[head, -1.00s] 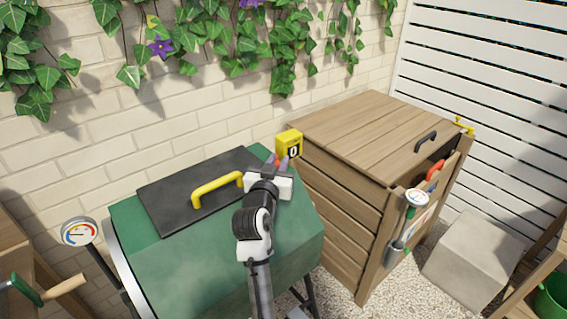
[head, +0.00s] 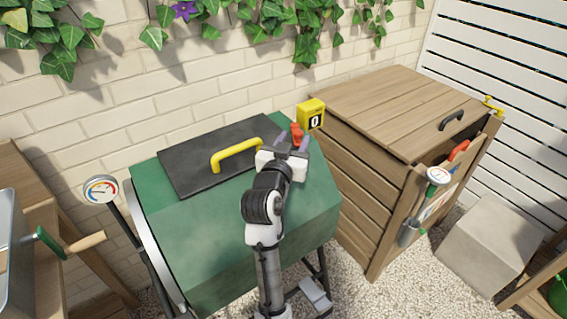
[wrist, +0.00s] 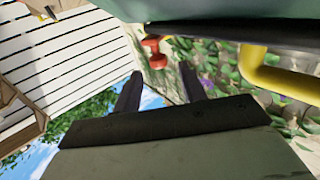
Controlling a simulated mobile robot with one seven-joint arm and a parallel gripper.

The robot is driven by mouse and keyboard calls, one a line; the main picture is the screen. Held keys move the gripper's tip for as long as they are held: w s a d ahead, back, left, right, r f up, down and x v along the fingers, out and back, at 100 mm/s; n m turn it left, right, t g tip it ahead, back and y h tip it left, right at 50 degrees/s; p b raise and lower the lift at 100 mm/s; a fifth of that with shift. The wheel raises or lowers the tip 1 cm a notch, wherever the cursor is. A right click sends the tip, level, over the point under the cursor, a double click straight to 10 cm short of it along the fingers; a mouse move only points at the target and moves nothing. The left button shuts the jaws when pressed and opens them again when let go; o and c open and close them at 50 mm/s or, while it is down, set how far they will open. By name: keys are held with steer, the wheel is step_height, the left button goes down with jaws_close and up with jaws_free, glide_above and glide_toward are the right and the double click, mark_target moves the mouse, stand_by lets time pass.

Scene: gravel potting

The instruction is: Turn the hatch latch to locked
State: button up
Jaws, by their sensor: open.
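The red hatch latch (head: 297,134) stands at the back right of the black hatch (head: 185,165) on the green drum. My gripper (head: 293,142) is open, its two fingers pointing toward the latch, one on each side of it in the head view. In the wrist view the latch (wrist: 154,50) shows beyond the fingertips (wrist: 162,83), apart from them, with nothing between the fingers. I cannot tell whether the latch is at locked.
A yellow handle (head: 236,155) arches over the hatch, left of my gripper. A yellow box marked 0 (head: 311,114) stands just behind the latch. A wooden bin (head: 385,110) is close on the right, and a brick wall (head: 100,120) runs behind.

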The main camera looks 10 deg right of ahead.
steer(key=b+v, duration=0.2)
steer(key=v, duration=0.7)
steer(key=shift+s, duration=0.15)
steer(key=shift+a, duration=0.1)
